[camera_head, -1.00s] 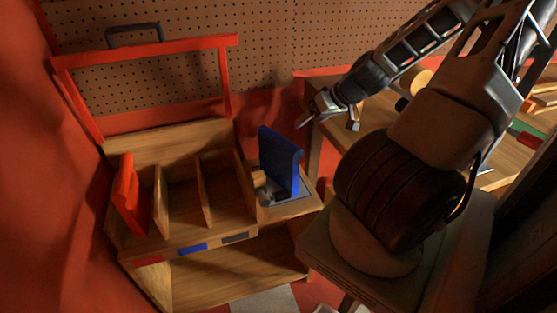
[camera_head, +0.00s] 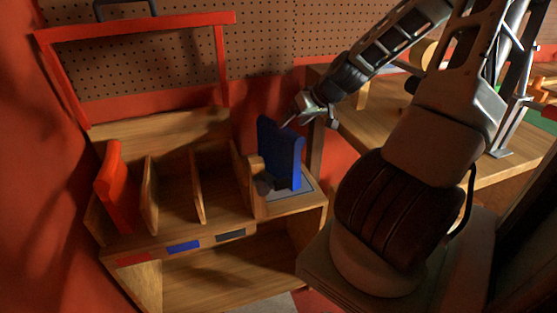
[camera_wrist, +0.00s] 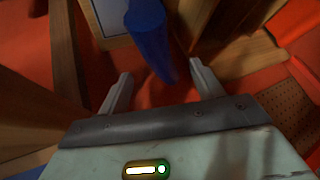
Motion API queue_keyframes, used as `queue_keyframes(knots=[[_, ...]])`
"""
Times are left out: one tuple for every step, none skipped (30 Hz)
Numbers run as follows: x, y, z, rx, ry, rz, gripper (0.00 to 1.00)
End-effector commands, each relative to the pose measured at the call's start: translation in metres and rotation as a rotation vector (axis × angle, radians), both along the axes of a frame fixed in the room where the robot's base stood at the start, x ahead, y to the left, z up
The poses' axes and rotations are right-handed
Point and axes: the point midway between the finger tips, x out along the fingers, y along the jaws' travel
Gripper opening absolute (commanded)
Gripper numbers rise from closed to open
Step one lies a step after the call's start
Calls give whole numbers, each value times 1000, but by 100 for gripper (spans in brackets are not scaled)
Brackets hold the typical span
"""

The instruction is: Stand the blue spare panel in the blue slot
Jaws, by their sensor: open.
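The blue spare panel (camera_head: 282,158) stands upright on a small side shelf at the right end of a wooden rack. My gripper (camera_head: 312,118) is open beside the panel's upper right edge. In the wrist view, the blue panel (camera_wrist: 150,35) reaches toward the gap between my two spread fingers (camera_wrist: 160,78), with space on both sides. The blue slot is the middle compartment of the rack, marked by a blue label (camera_head: 184,247) on its front edge; it looks empty.
A red panel (camera_head: 117,190) leans in the left compartment, above a red label. Wooden dividers (camera_head: 197,187) separate the compartments. A red frame (camera_head: 140,30) rises behind the rack. A wooden table (camera_head: 375,125) stands behind my arm. The right compartment, with a dark label, looks empty.

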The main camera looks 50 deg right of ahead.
Motion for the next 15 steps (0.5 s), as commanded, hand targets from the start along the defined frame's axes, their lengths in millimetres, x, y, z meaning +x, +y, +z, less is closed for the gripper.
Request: queue_keyframes(knots=[[6, 2, -9, 1, 1, 4, 66], [8, 2, -12, 3, 1, 4, 66], [11, 2, -15, 3, 1, 2, 66], [13, 2, -17, 2, 0, 1, 66], [15, 2, -19, 2, -1, 1, 66], [16, 2, -20, 1, 0, 1, 66], [17, 2, -21, 1, 0, -1, 66], [17, 2, -22, 1, 0, -1, 66], [18, 2, -23, 1, 0, -1, 66], [20, 2, -25, 1, 1, -1, 66], [22, 3, -26, 1, 1, 1, 66], [25, 4, -29, 2, 0, 1, 66], [28, 4, -32, 3, 1, 2, 66], [31, 5, -36, 3, 1, 2, 66], [36, 5, -39, 2, 0, 2, 66]])
